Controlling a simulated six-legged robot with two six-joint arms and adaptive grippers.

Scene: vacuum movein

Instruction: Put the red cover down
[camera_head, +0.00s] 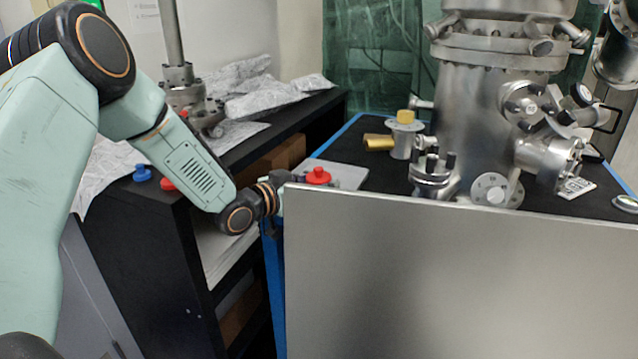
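A red cover (318,176) with a small knob on top shows just above the upper left corner of a silver panel, in front of a flat grey plate (345,174). My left gripper (294,181) reaches in from the left, and its tip is right beside this red cover. The panel hides part of the gripper, so I cannot tell whether its fingers are closed on the cover or whether the cover rests on the plate. A second red cover (167,184) sits at the front edge of the black shelf (185,208), partly hidden by my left arm. My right gripper is not in view.
A large silver panel (450,275) stands in front of the blue-edged bench. A steel vacuum chamber (480,105) with several flanges fills the bench's right side. Yellow pieces (379,142) and a flanged fitting (402,140) stand behind. A blue cover (142,172) and crumpled foil (265,98) lie on the shelf.

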